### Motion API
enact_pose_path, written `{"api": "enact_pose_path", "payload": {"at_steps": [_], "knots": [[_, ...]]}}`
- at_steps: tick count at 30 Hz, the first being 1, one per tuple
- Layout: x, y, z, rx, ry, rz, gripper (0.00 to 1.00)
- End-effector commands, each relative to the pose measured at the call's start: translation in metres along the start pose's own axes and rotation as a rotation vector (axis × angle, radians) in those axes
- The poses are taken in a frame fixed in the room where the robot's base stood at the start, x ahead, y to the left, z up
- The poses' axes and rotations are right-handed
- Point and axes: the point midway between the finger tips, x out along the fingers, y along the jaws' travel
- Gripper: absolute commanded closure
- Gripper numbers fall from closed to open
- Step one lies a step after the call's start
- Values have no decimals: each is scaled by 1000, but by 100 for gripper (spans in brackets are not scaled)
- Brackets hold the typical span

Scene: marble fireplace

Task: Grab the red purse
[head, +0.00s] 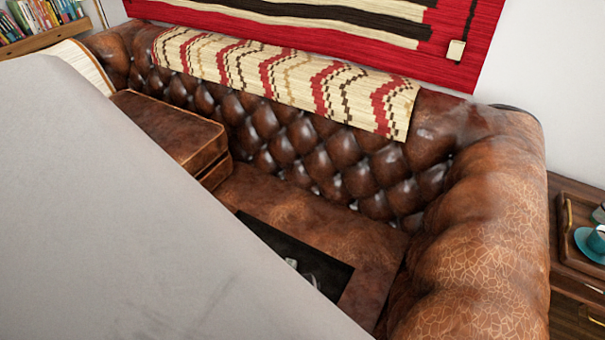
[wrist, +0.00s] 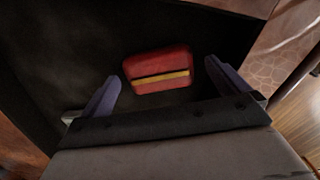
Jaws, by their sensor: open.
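The red purse (wrist: 158,62), with a yellow and dark stripe across it, shows in the wrist view on a dark surface (wrist: 60,50). My gripper (wrist: 163,72) is open, with one finger on each side of the purse and gaps between it and the fingers. The purse lies just ahead of the palm, around the level of the fingertips. I cannot tell how far below the fingertips it is. In the head view the purse is not visible, and a large pale grey shape blocks the lower left.
A brown leather sofa (head: 465,230) has a raised seat cushion (head: 165,130) and a patterned throw (head: 290,85) over its back. A black flat thing (head: 328,268) lies on the seat with small items on it. A side table (head: 580,205) with a teal cup (head: 597,240) stands at right.

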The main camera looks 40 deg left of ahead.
Motion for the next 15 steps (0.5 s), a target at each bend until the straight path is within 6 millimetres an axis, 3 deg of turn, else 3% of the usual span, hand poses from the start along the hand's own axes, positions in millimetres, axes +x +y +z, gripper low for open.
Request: {"api": "enact_pose_path", "payload": {"at_steps": [6,15], "knots": [[1,0,0,0,1,1,0],[0,0,0,0,0,1,39]]}}
